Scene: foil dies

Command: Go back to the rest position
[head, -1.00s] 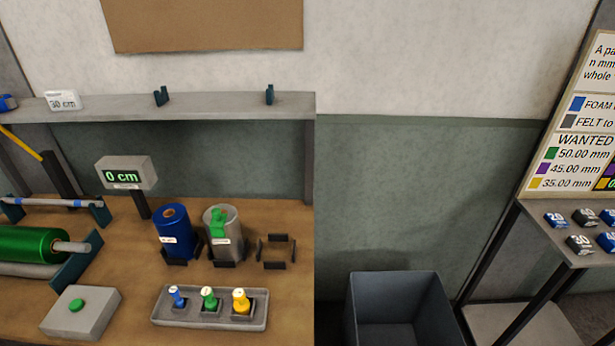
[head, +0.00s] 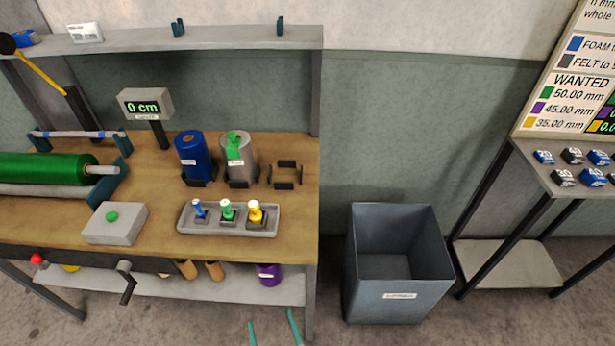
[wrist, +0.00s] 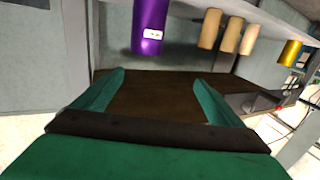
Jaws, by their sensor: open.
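My gripper (head: 273,333) shows at the bottom edge of the head view as two teal fingertips, low in front of the workbench (head: 150,240). In the wrist view my gripper (wrist: 160,95) has its teal fingers spread wide apart. Nothing is between them. A purple roll (wrist: 150,25) with a white label hangs into the top of the wrist view beyond the fingers. The same purple roll (head: 268,274) sits on the bench's lower shelf in the head view. The rest of my arm is out of the head view.
A tray (head: 230,232) of stamps, a blue roll (head: 190,155), a grey roll (head: 240,172) and a green roll (head: 45,168) are on the bench. Floor between bench and bin is clear.

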